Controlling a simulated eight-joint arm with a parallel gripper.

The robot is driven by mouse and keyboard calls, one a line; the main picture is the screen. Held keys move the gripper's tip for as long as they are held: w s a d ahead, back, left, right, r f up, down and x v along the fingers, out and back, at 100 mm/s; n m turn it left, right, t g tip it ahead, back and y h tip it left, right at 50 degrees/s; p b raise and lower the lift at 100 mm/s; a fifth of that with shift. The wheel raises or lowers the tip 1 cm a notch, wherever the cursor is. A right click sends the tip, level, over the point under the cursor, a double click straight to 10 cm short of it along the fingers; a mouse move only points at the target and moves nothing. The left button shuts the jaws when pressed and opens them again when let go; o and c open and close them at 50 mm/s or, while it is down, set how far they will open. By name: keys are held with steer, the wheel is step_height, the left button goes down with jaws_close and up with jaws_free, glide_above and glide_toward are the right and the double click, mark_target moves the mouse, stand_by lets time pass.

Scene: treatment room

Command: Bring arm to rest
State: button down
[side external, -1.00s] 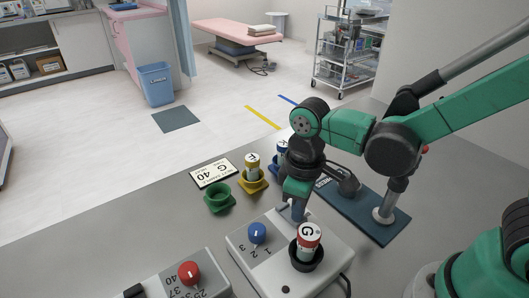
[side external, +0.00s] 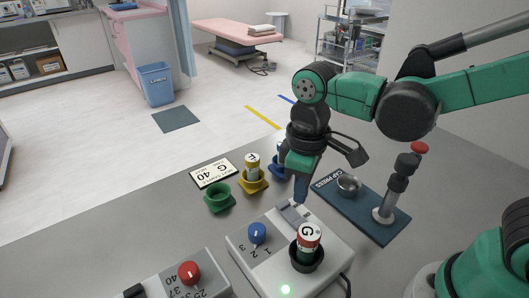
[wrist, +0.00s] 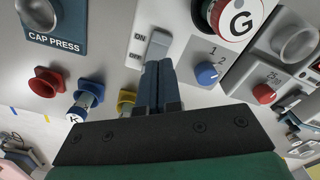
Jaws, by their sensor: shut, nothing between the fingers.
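My gripper (side external: 300,198) is shut and empty, pointing down just above and behind the ON/OFF rocker switch (side external: 293,212) of the grey mixer-like box. In the wrist view my closed fingers (wrist: 158,68) end right beside the switch (wrist: 150,48); whether they touch it I cannot tell. A vial marked G (side external: 309,236) with a red-and-white top stands upright in the box's black holder. The blue knob (side external: 257,232) sits by the digits 1, 2, 3.
A second box with a red knob (side external: 188,272) stands at front left. Behind are a green cup (side external: 219,198), a yellow cup (side external: 254,180) with a vial, a card (side external: 213,172) reading G 40, and the cap press (side external: 345,205) with its upright post. Open floor lies beyond the table.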

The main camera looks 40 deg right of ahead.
steer(key=shift+r, duration=1.05)
steer(key=d+r+m+t, duration=0.1)
steer(key=d+m+t, duration=0.5)
steer(key=d+t, duration=0.1)
steer(key=shift+w+d+r, duration=0.15)
steer(key=shift+d+r, duration=0.15)
steer(key=shift+d, duration=0.45)
